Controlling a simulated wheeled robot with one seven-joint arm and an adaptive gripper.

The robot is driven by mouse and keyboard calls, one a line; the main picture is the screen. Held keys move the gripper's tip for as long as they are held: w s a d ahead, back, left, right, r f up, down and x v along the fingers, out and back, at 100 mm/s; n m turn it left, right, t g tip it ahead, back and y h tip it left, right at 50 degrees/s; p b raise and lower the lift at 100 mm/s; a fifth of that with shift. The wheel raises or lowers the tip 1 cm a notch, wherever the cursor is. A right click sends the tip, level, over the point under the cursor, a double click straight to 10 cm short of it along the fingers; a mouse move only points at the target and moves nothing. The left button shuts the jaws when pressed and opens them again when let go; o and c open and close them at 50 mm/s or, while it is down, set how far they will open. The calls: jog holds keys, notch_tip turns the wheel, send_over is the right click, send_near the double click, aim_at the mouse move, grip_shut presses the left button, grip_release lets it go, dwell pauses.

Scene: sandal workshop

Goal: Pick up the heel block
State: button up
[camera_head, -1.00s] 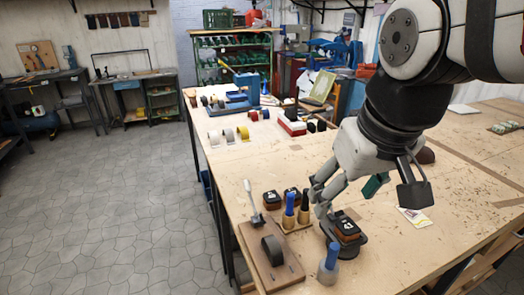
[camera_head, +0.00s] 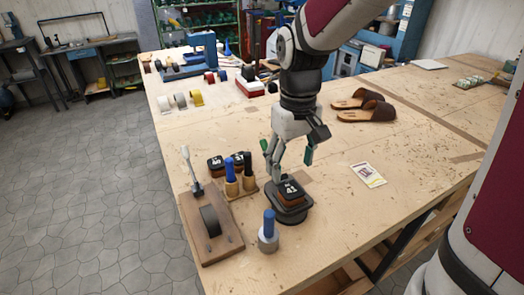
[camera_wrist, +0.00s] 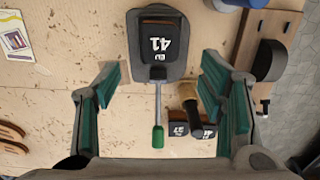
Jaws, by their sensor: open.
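A heel block (camera_head: 291,189) with a black top marked 41 and brown sides sits on a dark rounded base on the workbench. It also shows in the wrist view (camera_wrist: 160,40), beyond my fingertips. Two similar dark-topped blocks (camera_head: 216,163) lie farther back to the left; one shows partly in the wrist view (camera_wrist: 191,130), marked 37. My gripper (camera_head: 287,163) points down just above and behind the block marked 41. In the wrist view my gripper (camera_wrist: 158,82) is open, its green pads wide apart and touching no block. A thin green-handled tool (camera_wrist: 158,135) shows between the fingers.
Blue- and black-handled tools (camera_head: 230,172) stand in wooden holders left of the block. A wooden board (camera_head: 225,244) carries a black roll. A blue-topped peg (camera_head: 269,225) stands in front. A card (camera_head: 368,174) and brown sandals (camera_head: 366,110) lie to the right, with bare bench between.

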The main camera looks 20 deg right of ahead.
aim_at(288, 187)
notch_tip(288, 187, down, 7)
jog(key=shift+a+f, duration=0.1)
jog(key=shift+f, duration=0.05)
dwell(0.4)
jog(key=c, duration=1.3)
